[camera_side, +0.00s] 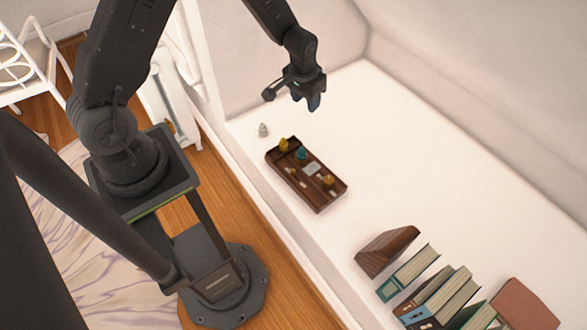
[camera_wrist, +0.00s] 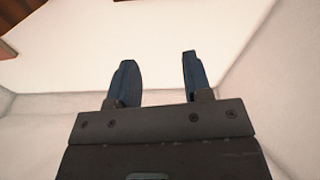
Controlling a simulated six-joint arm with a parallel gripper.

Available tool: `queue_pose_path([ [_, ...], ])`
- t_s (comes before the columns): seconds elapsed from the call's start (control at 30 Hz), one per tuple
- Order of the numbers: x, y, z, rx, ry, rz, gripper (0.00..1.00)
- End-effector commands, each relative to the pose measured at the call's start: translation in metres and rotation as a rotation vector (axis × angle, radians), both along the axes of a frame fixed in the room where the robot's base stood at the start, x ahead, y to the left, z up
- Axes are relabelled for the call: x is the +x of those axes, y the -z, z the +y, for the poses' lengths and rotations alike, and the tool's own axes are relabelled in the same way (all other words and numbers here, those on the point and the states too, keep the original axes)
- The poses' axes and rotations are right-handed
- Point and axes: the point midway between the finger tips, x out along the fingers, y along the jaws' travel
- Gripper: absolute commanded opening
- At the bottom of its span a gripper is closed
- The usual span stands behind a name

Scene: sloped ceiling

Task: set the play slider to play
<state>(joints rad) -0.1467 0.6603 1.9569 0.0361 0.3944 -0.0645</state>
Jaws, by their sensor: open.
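A dark brown wooden control board (camera_side: 287,176) lies on the white ledge in the side view. It carries yellow knobs, a teal knob (camera_side: 301,154), a pale plate (camera_side: 312,168) and small brass-coloured parts. Which of these is the play slider is too small to tell. My gripper (camera_side: 314,106) hangs in the air above and behind the board, apart from it. In the wrist view its two blue fingers (camera_wrist: 157,76) are apart with nothing between them. A brown edge at the top left of the wrist view (camera_wrist: 8,48) may be part of the board.
A small pale figure (camera_side: 263,130) stands on the ledge just left of the board. A row of books (camera_side: 440,292) and a brown wooden block (camera_side: 386,250) stand at the front right. The ledge (camera_side: 430,150) is bare right of the board. Walls rise behind and at left.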

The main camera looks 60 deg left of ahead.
Motion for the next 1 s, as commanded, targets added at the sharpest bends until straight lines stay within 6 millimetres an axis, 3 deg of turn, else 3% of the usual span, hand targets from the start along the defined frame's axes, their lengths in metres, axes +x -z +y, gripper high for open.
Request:
queue_pose_path([
  [0.03, -0.001, 0.03, 0.004, -0.005, -0.009, 0.031, 0.45],
  [0.1, -0.002, 0.064, 0.008, -0.01, -0.022, 0.055, 0.45],
  [0.3, -0.016, 0.144, 0.014, -0.021, -0.047, 0.109, 0.45],
  [0.4, -0.022, 0.165, 0.016, -0.024, -0.054, 0.121, 0.45],
  [0.73, -0.027, 0.2, 0.016, -0.026, -0.059, 0.131, 0.45],
  [1.0, -0.027, 0.254, 0.017, -0.027, -0.059, 0.131, 0.45],
])
